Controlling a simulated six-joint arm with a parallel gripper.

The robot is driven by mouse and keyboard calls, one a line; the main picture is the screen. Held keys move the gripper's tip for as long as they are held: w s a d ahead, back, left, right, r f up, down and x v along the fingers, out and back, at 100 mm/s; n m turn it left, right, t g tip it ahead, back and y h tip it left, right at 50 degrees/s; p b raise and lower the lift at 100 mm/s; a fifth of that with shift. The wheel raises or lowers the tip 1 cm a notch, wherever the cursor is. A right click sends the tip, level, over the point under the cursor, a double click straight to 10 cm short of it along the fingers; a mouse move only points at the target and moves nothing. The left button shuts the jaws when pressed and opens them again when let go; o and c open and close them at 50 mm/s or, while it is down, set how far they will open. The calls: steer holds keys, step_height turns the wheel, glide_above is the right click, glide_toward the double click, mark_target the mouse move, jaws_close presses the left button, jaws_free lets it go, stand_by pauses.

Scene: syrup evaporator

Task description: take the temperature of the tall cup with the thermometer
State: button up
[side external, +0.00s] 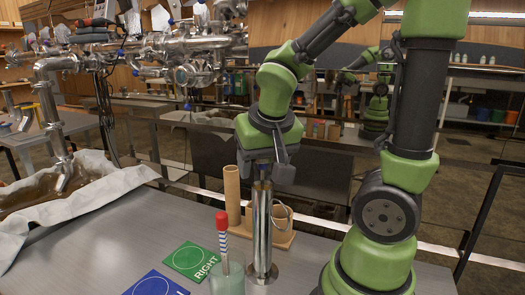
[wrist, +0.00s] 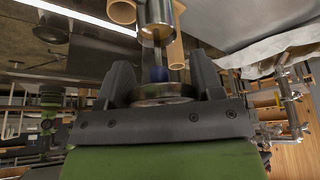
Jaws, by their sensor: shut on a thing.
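The tall cup (side external: 262,235) is a narrow shiny steel cylinder on a round foot, upright on the metal table. My gripper (side external: 263,168) is right above it, pointing down. It is shut on the thermometer, whose round metal-rimmed head (wrist: 165,93) and blue part (wrist: 160,74) show between the fingers in the wrist view. The thin stem runs toward the mouth of the tall cup (wrist: 157,14) and seems to enter it; how deep is hidden. A small blue part of the thermometer (side external: 262,183) shows at the cup's top in the side view.
A wooden rack with upright tubes (side external: 232,192) stands close behind the cup. A clear beaker (side external: 228,282) with a red-topped striped stick (side external: 222,230) is in front, left. A green RIGHT mat (side external: 187,258) and a blue mat (side external: 152,286) lie left. A cloth-lined syrup pan (side external: 90,195) is far left.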

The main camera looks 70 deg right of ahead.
mark_target(262, 183)
steer(key=shift+f, duration=2.2)
stand_by(5.3)
steer(key=o, duration=0.9)
steer(key=shift+c, duration=0.2)
